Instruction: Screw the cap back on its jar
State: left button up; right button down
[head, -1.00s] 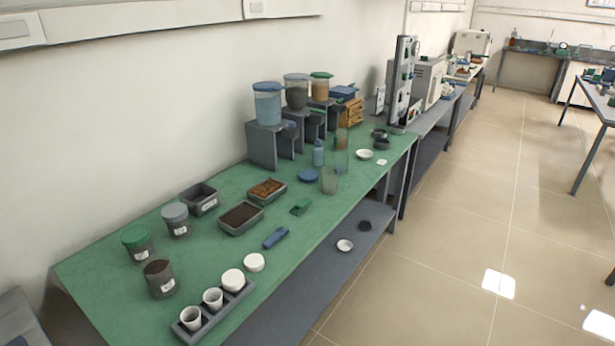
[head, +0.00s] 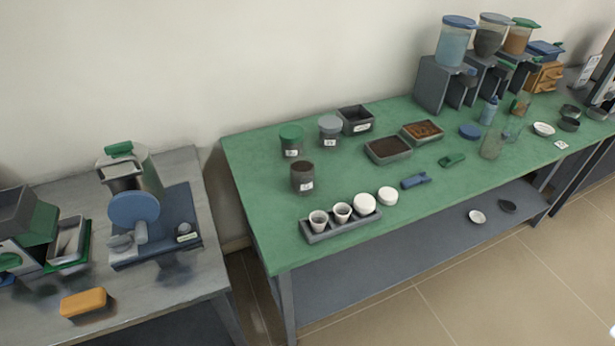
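An open jar (head: 302,180) with a white label and dark brown contents up to its top stands upright on the green table. A green-capped jar (head: 291,142) and a grey-capped jar (head: 330,131) stand behind it. A flat blue round piece (head: 469,132), which looks like a cap, lies on the table to the right, beyond the trays. A white round piece (head: 388,196) lies at the end of the crucible rack; I cannot tell if it is a lid.
A dark rack (head: 338,226) of white crucibles sits near the table's front edge. Two soil trays (head: 388,158) (head: 422,139), a blue scoop (head: 415,181) and a green scoop (head: 452,160) lie right of the jar. A grey bench (head: 160,275) with equipment stands left, across a gap.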

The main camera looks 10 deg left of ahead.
aim_at(302, 168)
jog(key=i+l+u, duration=0.35)
jog(key=l, duration=0.55)
jog(key=l+u, duration=0.3)
jog(key=l, duration=0.6)
jog(key=i+l+u, duration=0.1)
jog(key=l+u, duration=0.25)
jog(key=l, duration=0.65)
